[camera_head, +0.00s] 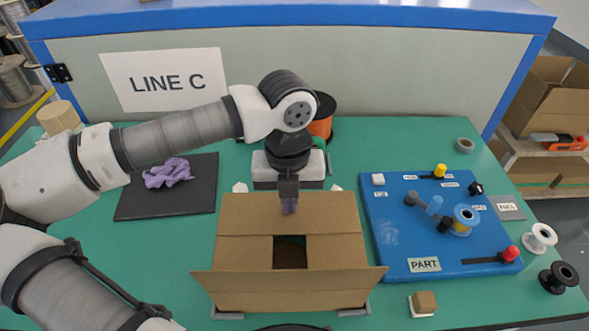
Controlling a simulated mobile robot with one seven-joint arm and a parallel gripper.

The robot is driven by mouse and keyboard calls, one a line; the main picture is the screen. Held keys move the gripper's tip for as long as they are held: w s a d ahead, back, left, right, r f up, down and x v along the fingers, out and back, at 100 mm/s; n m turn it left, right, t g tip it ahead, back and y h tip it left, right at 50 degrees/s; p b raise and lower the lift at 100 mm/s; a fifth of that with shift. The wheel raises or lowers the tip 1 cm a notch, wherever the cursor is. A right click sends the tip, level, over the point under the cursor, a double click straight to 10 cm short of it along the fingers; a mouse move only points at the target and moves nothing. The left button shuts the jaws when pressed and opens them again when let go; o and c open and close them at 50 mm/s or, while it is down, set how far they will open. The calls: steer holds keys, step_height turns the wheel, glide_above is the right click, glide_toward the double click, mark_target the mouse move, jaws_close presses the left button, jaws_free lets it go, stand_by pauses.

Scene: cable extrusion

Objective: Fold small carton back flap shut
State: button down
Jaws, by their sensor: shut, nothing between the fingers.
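The small brown carton (328,252) stands at the front middle of the green table with its top partly open. Its back flap (245,215) is the panel along the far side. Two inner side panels lie folded in, with a dark gap (290,252) between them. The front flap (290,288) is open towards me, its corners sticking out on both sides.
Grey brackets (355,310) sit at the carton's front corners. A blue board (400,262) with spools and knobs lies close on the right. A black mat (135,205) with a purple cloth (168,173) is on the left.

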step_height(320, 180, up, 8)
steer(key=p, duration=0.3)
steer(key=shift+r, duration=0.2)
steer(key=shift+w, duration=0.1)
steer(key=shift+p, duration=0.3)
